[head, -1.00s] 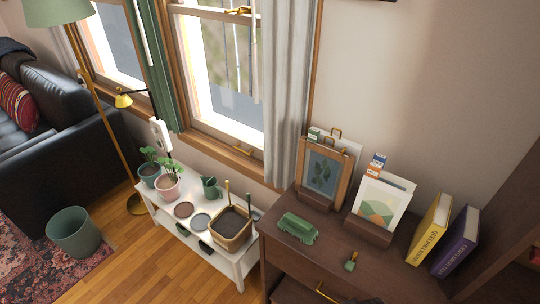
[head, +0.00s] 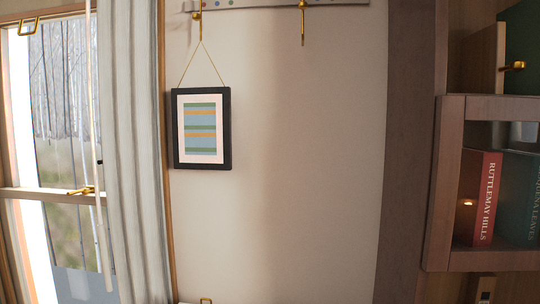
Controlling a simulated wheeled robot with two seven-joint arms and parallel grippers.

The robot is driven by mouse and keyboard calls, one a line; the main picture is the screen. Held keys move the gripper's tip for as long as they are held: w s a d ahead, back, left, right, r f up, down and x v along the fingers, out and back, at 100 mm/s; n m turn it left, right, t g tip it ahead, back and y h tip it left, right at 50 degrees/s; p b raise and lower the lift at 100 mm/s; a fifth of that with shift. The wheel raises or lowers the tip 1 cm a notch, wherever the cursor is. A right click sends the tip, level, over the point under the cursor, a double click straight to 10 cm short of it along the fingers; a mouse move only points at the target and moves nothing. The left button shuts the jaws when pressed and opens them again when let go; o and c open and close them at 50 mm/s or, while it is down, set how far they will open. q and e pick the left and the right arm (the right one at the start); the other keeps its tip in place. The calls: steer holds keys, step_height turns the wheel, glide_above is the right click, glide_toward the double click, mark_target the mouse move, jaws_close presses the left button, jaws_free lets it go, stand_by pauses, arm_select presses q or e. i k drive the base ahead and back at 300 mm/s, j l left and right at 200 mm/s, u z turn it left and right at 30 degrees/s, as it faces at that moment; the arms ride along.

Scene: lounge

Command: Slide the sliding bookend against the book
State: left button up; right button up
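In the head view, a red book (head: 480,198) marked "RUTTLEMAY HILLS" stands upright in a wooden shelf compartment at the right. A dark teal book (head: 519,200) stands to its right, partly cut off by the picture edge. I cannot tell which book the task means. A small light wooden piece with a dark slot (head: 485,290) shows below the shelf at the bottom edge; I cannot tell what it is. No sliding bookend can be made out for sure. Neither of my grippers is in view.
The wooden bookcase (head: 443,185) fills the right side, with a brass knob (head: 514,66) in its upper compartment. A framed striped picture (head: 202,128) hangs from a hook rail (head: 250,5) on the bare wall. A curtain (head: 137,150) and window (head: 68,190) are at the left.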

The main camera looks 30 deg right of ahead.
mark_target(483, 66)
steer(key=z, duration=2.1)
